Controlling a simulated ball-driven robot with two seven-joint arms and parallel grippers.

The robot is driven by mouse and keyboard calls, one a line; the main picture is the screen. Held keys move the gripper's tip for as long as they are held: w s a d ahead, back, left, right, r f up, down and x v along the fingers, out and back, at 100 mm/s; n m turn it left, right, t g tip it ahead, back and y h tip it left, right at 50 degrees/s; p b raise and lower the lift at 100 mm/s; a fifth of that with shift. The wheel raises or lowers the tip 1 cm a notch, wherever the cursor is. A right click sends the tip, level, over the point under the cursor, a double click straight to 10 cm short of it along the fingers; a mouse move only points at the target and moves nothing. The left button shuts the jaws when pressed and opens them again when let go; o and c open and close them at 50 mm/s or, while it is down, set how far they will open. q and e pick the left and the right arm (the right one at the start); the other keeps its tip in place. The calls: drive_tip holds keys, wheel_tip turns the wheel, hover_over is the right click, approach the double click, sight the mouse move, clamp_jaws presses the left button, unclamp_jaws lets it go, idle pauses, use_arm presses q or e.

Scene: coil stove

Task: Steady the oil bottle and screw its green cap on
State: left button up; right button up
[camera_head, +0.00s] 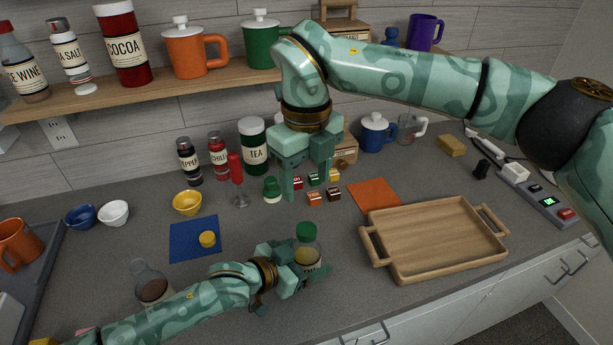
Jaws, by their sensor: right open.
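The oil bottle (305,257) stands on the counter, clear with amber oil inside. Its green cap (306,231) sits on top of the bottle's neck; how tightly it is seated cannot be told. My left gripper (308,277) reaches in from the left, low on the bottle, with its fingers closed around the body and hiding part of it. My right gripper (307,190) hangs fingers down above and behind the bottle, open and empty, apart from the cap.
A wooden tray (388,219) lies to the right, and an orange mat (374,195) behind it. Several small spice cubes (333,194) and a green-topped shaker (272,190) stand behind the bottle.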

use_arm(q)
drive_tip(key=shift+s+a+r, duration=0.2)
drive_tip(key=shift+s+a, duration=0.1)
drive_tip(key=shift+a, duration=0.1)
drive_tip(key=p+v, duration=0.3)
drive_tip(key=v, duration=1.2)
drive_tip(key=shift+s, duration=0.15)
